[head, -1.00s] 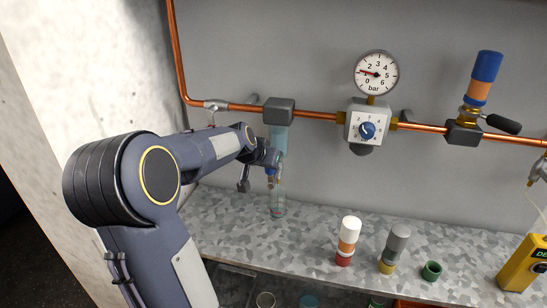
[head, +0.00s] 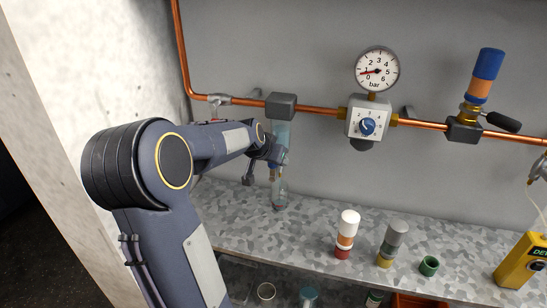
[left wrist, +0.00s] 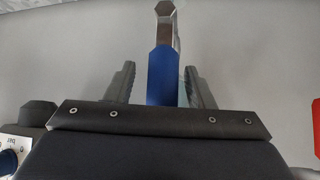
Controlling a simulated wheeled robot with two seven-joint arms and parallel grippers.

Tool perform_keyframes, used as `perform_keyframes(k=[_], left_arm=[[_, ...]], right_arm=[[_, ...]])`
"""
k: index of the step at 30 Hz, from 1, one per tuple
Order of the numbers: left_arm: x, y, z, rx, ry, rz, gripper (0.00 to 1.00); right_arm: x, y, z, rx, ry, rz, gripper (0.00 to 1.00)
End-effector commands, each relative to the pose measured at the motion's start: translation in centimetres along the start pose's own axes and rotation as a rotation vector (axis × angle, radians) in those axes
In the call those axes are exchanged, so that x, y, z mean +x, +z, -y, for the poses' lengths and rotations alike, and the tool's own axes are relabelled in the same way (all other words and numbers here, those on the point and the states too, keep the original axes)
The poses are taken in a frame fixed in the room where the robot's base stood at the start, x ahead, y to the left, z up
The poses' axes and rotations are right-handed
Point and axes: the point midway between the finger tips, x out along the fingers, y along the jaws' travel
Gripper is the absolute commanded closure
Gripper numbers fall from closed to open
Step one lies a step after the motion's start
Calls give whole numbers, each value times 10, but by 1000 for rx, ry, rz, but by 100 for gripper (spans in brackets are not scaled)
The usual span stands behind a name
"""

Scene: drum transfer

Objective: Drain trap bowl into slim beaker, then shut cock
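The trap bowl (head: 282,133) is a clear bluish cylinder hanging under a dark grey block on the copper pipe, partly hidden by my left arm. The slim beaker (head: 279,200) stands upright on the bench below it; I cannot tell its contents. My left gripper (head: 276,154) is in front of the bowl's lower part. In the left wrist view a blue lever with a silver end (left wrist: 162,75), apparently the cock's, lies between the fingers of my left gripper (left wrist: 160,82). A gap shows beside the left finger; the lever is close to the right one. My right gripper is out of view.
A regulator (head: 368,122) with blue knob and gauge (head: 377,71) is on the pipe to the right. A white-capped drum stack (head: 347,235), a grey-capped one (head: 392,243) and a green ring (head: 429,265) stand on the bench, with a yellow meter (head: 523,262) at right.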

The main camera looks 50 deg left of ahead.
Motion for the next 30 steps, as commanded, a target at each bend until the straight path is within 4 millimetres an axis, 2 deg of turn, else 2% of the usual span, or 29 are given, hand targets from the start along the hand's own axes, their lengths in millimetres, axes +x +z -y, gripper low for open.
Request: perform_keyframes(k=[8, 15, 21, 30], left_arm=[[-8, -1, 1, -2, -2, -4, 51], [-48, -1, 1, -2, -2, -7, 51], [-73, 0, 0, 0, -1, -3, 51], [-78, 0, 0, -1, 0, 0, 51]], right_arm=[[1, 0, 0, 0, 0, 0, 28], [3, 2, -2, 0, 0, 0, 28], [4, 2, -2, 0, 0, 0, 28], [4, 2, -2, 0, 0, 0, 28]])
